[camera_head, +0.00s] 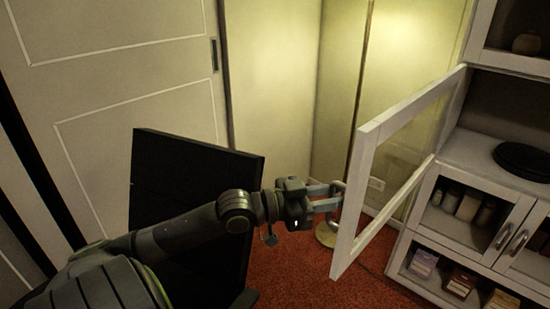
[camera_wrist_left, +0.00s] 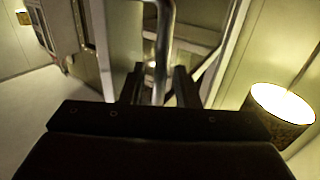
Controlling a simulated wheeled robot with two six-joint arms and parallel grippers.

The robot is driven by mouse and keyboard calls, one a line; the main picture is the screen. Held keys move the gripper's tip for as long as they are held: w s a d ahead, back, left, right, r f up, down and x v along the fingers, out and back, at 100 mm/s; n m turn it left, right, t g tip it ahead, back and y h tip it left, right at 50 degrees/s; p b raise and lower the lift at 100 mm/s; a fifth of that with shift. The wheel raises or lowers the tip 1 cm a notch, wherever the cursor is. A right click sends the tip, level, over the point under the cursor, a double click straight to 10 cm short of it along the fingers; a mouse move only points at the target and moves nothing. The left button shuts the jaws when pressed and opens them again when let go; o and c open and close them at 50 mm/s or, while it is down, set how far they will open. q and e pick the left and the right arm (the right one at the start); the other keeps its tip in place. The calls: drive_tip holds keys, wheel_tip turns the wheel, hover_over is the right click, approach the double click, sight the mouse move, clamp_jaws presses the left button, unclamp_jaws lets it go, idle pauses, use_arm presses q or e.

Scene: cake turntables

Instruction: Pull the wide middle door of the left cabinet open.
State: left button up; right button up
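The wide middle door (camera_head: 349,220) of the white cabinet (camera_head: 480,165) is a pale frame with a clear pane. It stands swung far out from the cabinet, baring the compartment behind it. My left gripper (camera_head: 328,196) is at the door's free edge, by its handle. In the left wrist view the metal handle (camera_wrist_left: 161,60) runs between the two fingers of my left gripper (camera_wrist_left: 160,85), with what looks like a gap on both sides. The fingers stand apart, around the handle. My right gripper is not in view.
A dark plate (camera_head: 524,160) lies on the cabinet's middle shelf. Below are shut glass doors with jars, and a lower shelf with boxes (camera_head: 462,281). A lamp (camera_wrist_left: 280,112) stands nearby. A black panel (camera_head: 190,150) is behind my left arm. Red carpet (camera_head: 300,265) is clear.

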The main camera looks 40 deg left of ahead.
use_arm(q)
drive_tip(key=p+v, duration=0.8)
drive_tip(key=v, duration=0.9)
drive_tip(key=shift+s, duration=0.1)
idle(0.4)
